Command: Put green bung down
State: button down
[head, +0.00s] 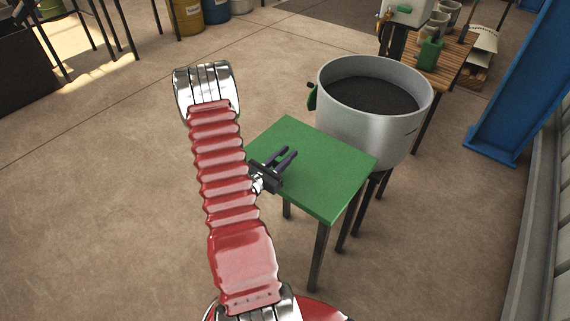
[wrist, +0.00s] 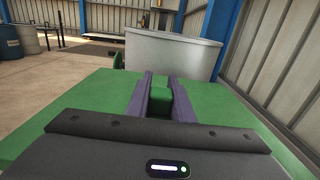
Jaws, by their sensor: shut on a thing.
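My gripper (head: 284,154) is over the green table (head: 325,172) in the head view, with its fingers pointing towards the grey vat (head: 350,128). In the wrist view the two purple-grey fingers (wrist: 160,82) are shut on the green bung (wrist: 160,101), a small green block between them. The bung does not stand out against the green table in the head view. I cannot tell whether its underside touches the tabletop (wrist: 88,100). The gripper body hides the near part of the table in the wrist view.
The round vat, filled with dark material (head: 372,94), stands just beyond the table. A green fitting (head: 312,97) sticks out from its left side. A wooden bench (head: 447,65) and a blue post (head: 518,85) stand further back right. The tabletop around my gripper is clear.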

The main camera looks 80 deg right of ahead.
jog(key=shift+f, duration=1.55)
jog(key=c, duration=1.6)
grip_release()
jog(key=shift+f, duration=0.1)
jog(key=shift+o, duration=0.2)
jog(key=v, duration=1.2)
jog(key=shift+r, duration=0.2)
